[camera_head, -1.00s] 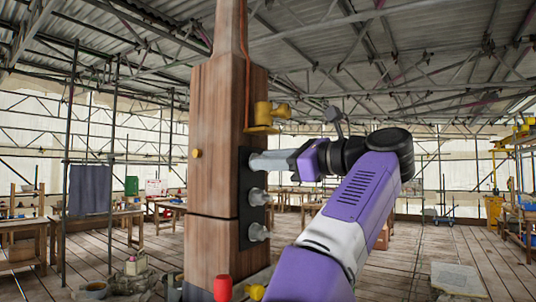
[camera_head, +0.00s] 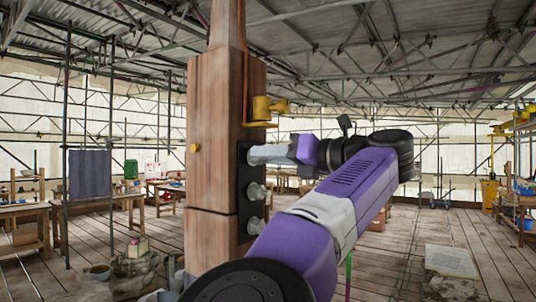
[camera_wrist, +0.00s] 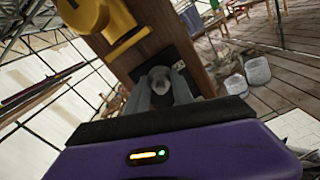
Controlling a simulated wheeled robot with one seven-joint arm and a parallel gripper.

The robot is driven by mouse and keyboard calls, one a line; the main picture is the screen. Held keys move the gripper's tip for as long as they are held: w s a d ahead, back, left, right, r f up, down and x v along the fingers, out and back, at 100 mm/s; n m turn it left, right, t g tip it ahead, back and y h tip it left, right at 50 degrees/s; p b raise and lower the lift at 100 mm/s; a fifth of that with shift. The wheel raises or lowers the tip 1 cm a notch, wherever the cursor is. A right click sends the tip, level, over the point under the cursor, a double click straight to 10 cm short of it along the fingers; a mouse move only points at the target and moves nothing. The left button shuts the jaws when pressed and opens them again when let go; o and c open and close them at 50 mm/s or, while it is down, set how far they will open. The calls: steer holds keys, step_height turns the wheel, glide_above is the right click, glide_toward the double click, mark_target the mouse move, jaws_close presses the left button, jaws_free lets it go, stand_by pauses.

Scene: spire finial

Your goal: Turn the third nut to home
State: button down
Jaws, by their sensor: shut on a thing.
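A wooden post (camera_head: 213,110) carries a dark plate (camera_head: 243,165) on its right side. Two grey nuts stick out below my gripper: a middle nut (camera_head: 256,191) and a bottom nut (camera_head: 255,225). My gripper (camera_head: 262,154) is at the top of the plate, its fingers level and pointing left at it. In the wrist view, the fingers are shut around a grey rounded nut (camera_wrist: 160,79), one on each side, against the dark plate (camera_wrist: 178,54). In the head view the fingers hide this top nut.
A brass fitting (camera_head: 263,109) juts from the post just above my gripper; it also shows close by in the wrist view (camera_wrist: 100,18). Benches (camera_head: 22,210) stand left. The plank floor at right is mostly clear.

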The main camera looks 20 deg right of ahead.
steer(key=shift+f+m, duration=0.3)
steer(key=shift+m, duration=0.1)
steer(key=c, duration=1.2)
jaws_free()
steer(key=shift+c, duration=0.2)
steer(key=shift+o, duration=0.7)
steer(key=shift+r, duration=0.2)
steer(key=b+v, duration=0.3)
steer(key=v, duration=0.5)
steer(key=shift+w, duration=0.1)
